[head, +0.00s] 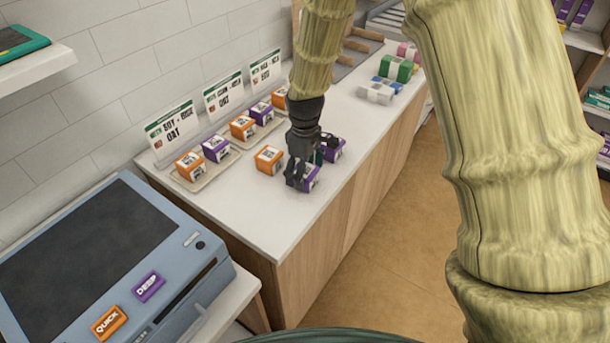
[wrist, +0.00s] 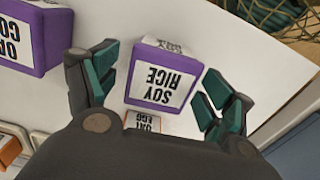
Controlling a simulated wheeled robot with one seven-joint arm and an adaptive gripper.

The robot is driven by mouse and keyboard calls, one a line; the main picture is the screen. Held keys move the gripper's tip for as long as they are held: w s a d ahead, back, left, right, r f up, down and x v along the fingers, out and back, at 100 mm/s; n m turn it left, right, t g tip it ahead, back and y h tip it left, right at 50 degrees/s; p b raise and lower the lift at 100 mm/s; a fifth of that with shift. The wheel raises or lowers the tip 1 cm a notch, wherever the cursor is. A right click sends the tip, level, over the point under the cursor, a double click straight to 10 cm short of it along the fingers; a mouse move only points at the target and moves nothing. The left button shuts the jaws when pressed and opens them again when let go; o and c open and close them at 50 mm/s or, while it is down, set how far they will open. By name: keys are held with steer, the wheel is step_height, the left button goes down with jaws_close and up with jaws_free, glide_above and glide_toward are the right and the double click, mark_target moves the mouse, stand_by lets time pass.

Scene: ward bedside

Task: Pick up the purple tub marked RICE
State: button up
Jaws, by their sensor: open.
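A purple tub (wrist: 163,82) with a white label reading SOY and RICE, upside down in the wrist view, stands between the spread fingers of my gripper (wrist: 160,95). Narrow gaps seem to show between it and the fingers. In the head view this looks like the near purple tub (head: 310,180), partly hidden by my gripper (head: 303,170), which is low over the counter. Another purple tub (wrist: 30,40) is at the upper left of the wrist view, its label partly cut off. It appears to be the farther purple tub (head: 334,148) in the head view.
An orange tub (head: 268,158) stands left of my gripper. Trays of orange and purple tubs (head: 215,148) line the wall under signs (head: 170,132). A blue-grey appliance (head: 190,255) is at front left. Green and grey blocks (head: 396,68) stand farther along the white counter (head: 262,215).

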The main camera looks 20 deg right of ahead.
steer(key=c, duration=1.2)
steer(key=shift+c, duration=0.2)
steer(key=shift+r, duration=0.15)
